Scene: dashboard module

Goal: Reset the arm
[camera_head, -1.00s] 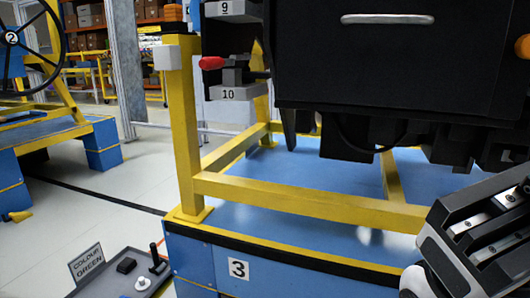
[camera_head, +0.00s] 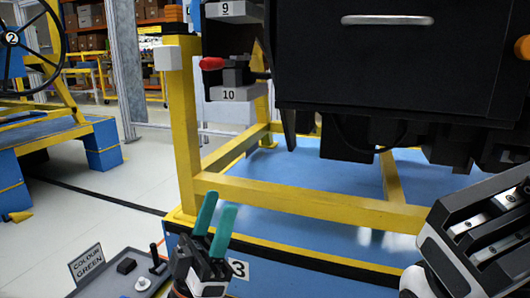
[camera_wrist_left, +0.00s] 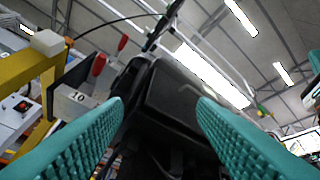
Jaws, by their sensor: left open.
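My left gripper (camera_head: 214,226) has teal fingers that point up in the head view, in front of the blue platform. Its fingers stand apart and hold nothing; in the left wrist view (camera_wrist_left: 160,125) the gap between them is empty. The black dashboard module (camera_head: 395,60) hangs on the yellow frame (camera_head: 300,200), above and to the right of the gripper, apart from it. It also shows beyond the fingers in the left wrist view (camera_wrist_left: 175,100). A black and white part of my own body is at the right edge of the head view. My right gripper's fingers do not show.
A red-handled switch (camera_head: 212,63) sits above label 10. The blue platform (camera_head: 300,246) edge is close behind the gripper. White floor is free at left.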

